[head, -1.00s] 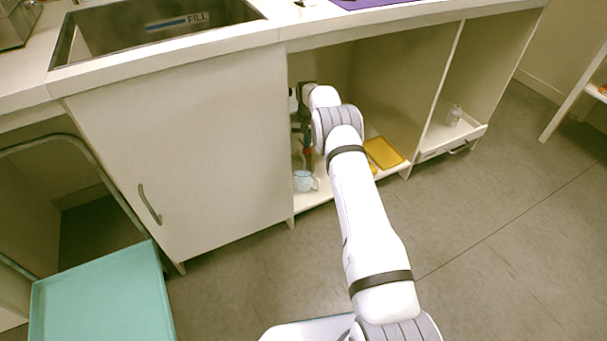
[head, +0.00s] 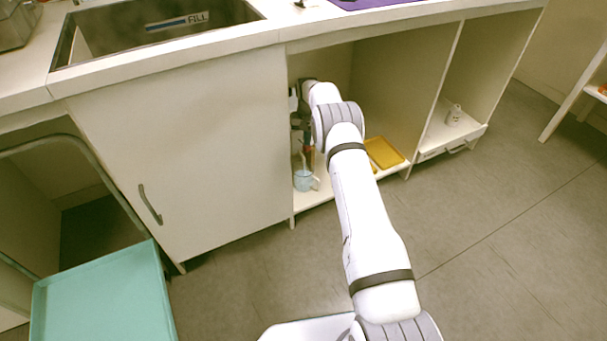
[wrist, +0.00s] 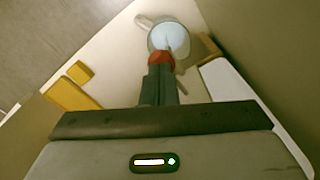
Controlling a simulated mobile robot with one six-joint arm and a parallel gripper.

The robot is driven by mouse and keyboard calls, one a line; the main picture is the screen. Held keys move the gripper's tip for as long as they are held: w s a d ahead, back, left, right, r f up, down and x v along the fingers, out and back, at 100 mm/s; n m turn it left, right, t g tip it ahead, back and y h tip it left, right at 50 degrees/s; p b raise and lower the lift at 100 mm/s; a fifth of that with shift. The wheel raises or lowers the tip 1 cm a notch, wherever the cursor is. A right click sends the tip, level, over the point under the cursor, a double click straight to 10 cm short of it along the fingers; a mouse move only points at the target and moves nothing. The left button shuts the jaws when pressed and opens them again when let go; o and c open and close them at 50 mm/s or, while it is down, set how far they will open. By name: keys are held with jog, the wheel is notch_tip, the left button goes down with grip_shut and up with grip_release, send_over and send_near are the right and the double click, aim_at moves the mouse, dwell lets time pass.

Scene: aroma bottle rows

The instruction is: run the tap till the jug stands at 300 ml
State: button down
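The jug (head: 303,182) is a small pale blue vessel standing upright on the cabinet's low shelf, its handle to the right. In the wrist view the jug (wrist: 171,38) is seen from above with pale blue water inside; its markings cannot be read. A red tap part (wrist: 160,58) sits at my gripper's fingertips, just above the jug's near rim. My gripper (wrist: 160,72) has its dark fingers close together on this red part. A thin pale stream shows above the jug in the head view. The tap's body is mostly hidden by my gripper and arm.
A yellow tray (head: 384,153) lies on the shelf right of the jug. A small clear bottle (head: 454,115) stands in the right bay. The closed cabinet door (head: 185,150) bounds the left side. A sink marked FILL (head: 165,35) is above; a teal tray (head: 100,295) is front left.

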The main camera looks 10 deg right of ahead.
notch_tip(320, 180, up, 6)
jog(key=p, duration=0.2)
jog(key=shift+f+p, duration=0.2)
jog(key=shift+p, duration=0.15)
jog(key=shift+f, duration=0.1)
dwell(0.3)
